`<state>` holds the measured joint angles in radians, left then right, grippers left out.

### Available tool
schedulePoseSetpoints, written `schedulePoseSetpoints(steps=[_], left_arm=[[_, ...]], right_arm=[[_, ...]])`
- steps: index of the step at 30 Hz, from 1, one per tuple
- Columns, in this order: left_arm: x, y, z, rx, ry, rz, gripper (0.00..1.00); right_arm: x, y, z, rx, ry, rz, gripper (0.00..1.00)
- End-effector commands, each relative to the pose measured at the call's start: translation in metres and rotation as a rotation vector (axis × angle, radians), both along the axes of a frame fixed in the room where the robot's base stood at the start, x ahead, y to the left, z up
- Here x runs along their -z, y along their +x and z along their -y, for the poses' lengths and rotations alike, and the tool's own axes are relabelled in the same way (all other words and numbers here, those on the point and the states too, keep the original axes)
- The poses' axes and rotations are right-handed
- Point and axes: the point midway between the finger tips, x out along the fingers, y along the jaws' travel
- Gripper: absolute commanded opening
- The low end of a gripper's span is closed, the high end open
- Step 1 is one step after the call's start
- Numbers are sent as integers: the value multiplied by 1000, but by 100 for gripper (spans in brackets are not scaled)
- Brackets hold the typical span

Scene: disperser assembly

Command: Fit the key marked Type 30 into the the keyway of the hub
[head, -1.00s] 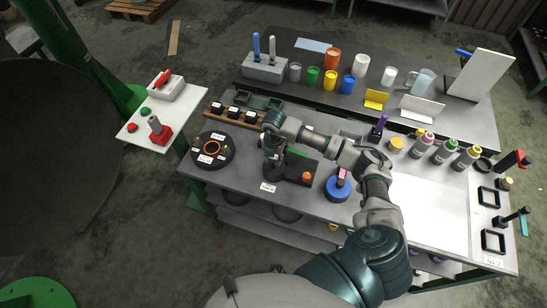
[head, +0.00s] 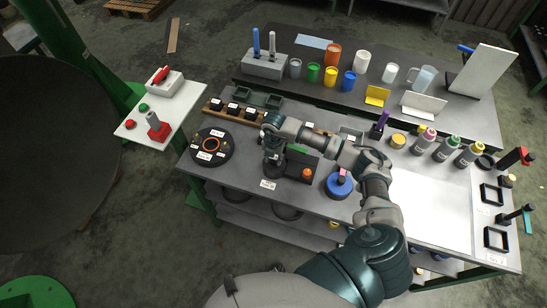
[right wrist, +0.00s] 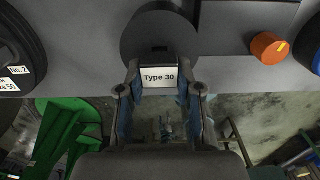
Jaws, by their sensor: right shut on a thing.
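My right gripper (right wrist: 163,92) is shut on the key marked Type 30 (right wrist: 158,78), a small dark block with a white label, held between its fingertips. The hub (right wrist: 158,25) is a dark grey round part on the bench, with a small darker slot facing the key. In the right wrist view the key overlaps the hub's near edge; I cannot tell whether they touch. In the head view my right gripper (head: 271,153) is over the hub (head: 274,171) and hides most of it and the key. My left gripper is not in view.
A black disc with an orange ring (head: 212,138) lies to the left. A wooden holder (head: 207,107) with labelled black blocks is behind it. An orange knob (head: 307,174) and a blue round part (head: 336,191) are to the right. The bench's front edge is close to the hub.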

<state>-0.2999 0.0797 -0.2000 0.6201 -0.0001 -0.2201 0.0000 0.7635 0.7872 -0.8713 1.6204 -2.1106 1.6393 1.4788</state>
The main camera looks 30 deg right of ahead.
Motion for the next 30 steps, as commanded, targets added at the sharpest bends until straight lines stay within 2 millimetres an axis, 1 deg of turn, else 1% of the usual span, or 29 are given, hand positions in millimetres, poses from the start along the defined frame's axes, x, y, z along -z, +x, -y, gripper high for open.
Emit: schedulePoseSetpoints(steps=[21, 22, 25, 26, 30], left_arm=[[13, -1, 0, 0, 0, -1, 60], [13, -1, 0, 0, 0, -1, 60], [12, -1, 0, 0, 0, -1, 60], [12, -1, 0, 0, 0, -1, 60], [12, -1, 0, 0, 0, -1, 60]], right_arm=[[19, 0, 0, 0, 1, 1, 0], [19, 0, 0, 0, 1, 1, 37], [18, 0, 0, 0, 0, 0, 62], [18, 0, 0, 0, 0, 0, 64], [18, 0, 0, 0, 0, 0, 64]])
